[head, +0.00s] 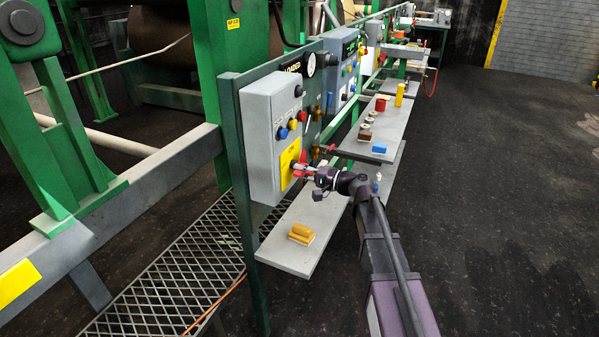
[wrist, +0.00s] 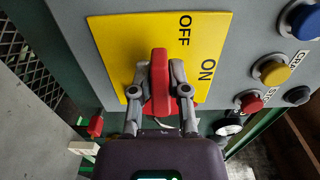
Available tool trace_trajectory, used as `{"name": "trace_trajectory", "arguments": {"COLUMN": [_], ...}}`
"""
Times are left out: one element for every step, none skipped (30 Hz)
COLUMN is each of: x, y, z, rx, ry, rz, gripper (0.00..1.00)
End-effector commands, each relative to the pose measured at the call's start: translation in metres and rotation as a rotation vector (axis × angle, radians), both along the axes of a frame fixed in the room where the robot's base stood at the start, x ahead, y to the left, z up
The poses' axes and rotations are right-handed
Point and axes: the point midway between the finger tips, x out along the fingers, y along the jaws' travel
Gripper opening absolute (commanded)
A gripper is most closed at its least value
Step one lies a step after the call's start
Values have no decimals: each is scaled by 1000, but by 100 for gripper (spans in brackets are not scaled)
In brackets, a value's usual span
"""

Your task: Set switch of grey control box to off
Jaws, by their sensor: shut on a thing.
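The grey control box (head: 262,125) is fixed to the green frame in the head view. Its yellow plate (head: 289,155), low on its front, also shows in the wrist view (wrist: 118,40), with black words OFF and ON. The red switch handle (wrist: 160,75) stands out from this plate and lies upright in the wrist view. OFF is above and right of it, ON to its right. I cannot tell which word it is set to. My gripper (wrist: 161,95) is shut on the handle, one finger on each side. In the head view my gripper (head: 303,169) is at the plate.
Blue (wrist: 304,20), yellow (wrist: 272,69), red (wrist: 250,102) and black (wrist: 296,95) buttons sit close to the plate. A grey shelf (head: 285,255) with yellow pieces (head: 301,233) is below the box. The floor (head: 490,200) on the right is clear.

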Motion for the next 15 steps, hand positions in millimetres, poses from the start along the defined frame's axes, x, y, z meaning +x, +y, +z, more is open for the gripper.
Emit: {"name": "trace_trajectory", "arguments": {"x": [1,1,1,1,1,1,1,1,1,1,1,1,1,1,0], "y": [0,0,0,0,-1,0,-1,-1,-1,0,0,0,0,0,0], "z": [0,0,0,0,0,0,0,0,0,0,0,0,0,0,0], "rx": [-1,-1,-1,-1,-1,-1,-1,-1,-1,-1,0,0,0,0,0], "ry": [-1,0,0,0,0,0,0,1,1,1,1,1,1,1,1], "rz": [-2,-2,-2,-2,-2,-2,-2,-2,-2,-2,-2,-1,-1,-1,-1], "gripper": [0,0,0,0,0,0,31,40,52,57,57,57,57,57,57]}}
